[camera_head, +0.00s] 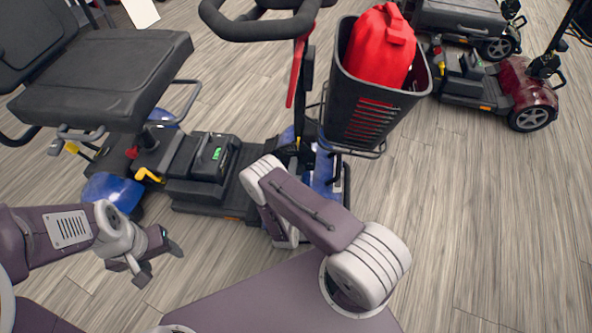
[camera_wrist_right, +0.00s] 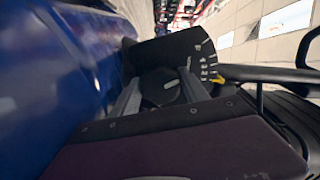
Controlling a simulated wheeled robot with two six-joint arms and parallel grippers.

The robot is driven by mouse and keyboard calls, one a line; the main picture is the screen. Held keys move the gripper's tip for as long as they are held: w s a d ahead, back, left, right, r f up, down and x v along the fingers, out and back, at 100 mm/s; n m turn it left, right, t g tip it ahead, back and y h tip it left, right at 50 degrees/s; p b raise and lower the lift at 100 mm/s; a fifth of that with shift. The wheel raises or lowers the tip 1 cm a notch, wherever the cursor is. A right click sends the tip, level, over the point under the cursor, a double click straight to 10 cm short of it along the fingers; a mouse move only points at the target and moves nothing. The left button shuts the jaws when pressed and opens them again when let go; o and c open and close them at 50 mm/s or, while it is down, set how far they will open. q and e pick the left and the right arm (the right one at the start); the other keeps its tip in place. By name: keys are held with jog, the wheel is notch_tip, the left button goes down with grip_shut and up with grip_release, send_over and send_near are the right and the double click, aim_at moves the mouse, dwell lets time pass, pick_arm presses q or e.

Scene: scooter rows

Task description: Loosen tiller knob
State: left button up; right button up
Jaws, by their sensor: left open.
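A blue and black mobility scooter stands ahead, with its tiller (camera_head: 300,75) upright at the middle of the head view. In the right wrist view a dark rounded knob (camera_wrist_right: 160,88) with a pale mark lies between the two grey fingers of my right gripper (camera_wrist_right: 160,82). The fingers flank the knob; I cannot tell whether they press on it. In the head view my right arm reaches to the tiller's lower part, and its own links hide the gripper and knob. My left gripper (camera_head: 160,263) is open and empty, in front of the scooter's rear blue fender (camera_head: 113,190).
A black basket (camera_head: 340,105) with a red bag (camera_head: 380,45) hangs at the tiller's front. The padded seat (camera_head: 105,80) is at the left. A dark red scooter (camera_head: 530,92) stands at the upper right. The wooden floor (camera_head: 480,210) at the right is clear.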

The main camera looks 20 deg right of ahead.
jog(key=shift+o, duration=1.2)
jog(key=shift+s+a, duration=0.1)
jog(key=p+v, duration=0.3)
jog(key=v, duration=0.4)
jog(key=shift+s+a+p, duration=0.15)
jog(key=shift+s+p, duration=0.1)
jog(key=shift+p, duration=0.05)
jog(key=shift+s+a, duration=0.3)
jog(key=shift+s, duration=0.25)
